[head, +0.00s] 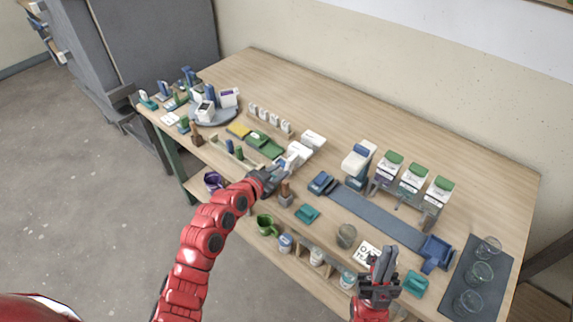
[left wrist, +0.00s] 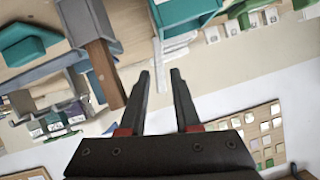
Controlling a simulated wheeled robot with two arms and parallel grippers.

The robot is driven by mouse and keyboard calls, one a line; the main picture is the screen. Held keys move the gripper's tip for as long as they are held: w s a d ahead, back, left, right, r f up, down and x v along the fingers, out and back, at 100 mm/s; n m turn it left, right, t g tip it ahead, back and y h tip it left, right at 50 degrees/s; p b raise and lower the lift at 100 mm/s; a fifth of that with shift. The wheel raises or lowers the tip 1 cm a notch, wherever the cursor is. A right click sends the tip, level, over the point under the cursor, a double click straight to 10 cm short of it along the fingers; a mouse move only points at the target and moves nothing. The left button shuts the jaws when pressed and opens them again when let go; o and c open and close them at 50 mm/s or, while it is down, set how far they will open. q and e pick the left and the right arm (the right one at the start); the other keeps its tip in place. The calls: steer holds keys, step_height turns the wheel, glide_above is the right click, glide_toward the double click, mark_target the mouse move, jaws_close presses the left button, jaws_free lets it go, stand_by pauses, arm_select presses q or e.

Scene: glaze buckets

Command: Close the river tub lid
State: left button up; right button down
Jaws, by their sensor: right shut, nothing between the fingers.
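I cannot read a label that tells which is the river tub, nor tell whether any lid is open. My left gripper (head: 272,178) is over the table's middle near the front, close to small white boxes (head: 297,154). My right gripper (head: 384,262) is shut and empty near the front edge, pointing up.
A blue-grey strip (head: 380,215) runs along the table to a blue holder (head: 437,251). Glass jars (head: 480,274) stand on a dark mat at the right. The table's back is clear.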

mark_target(287, 167)
arm_select(q)
steer(key=shift+x, duration=2.35)
jaws_close()
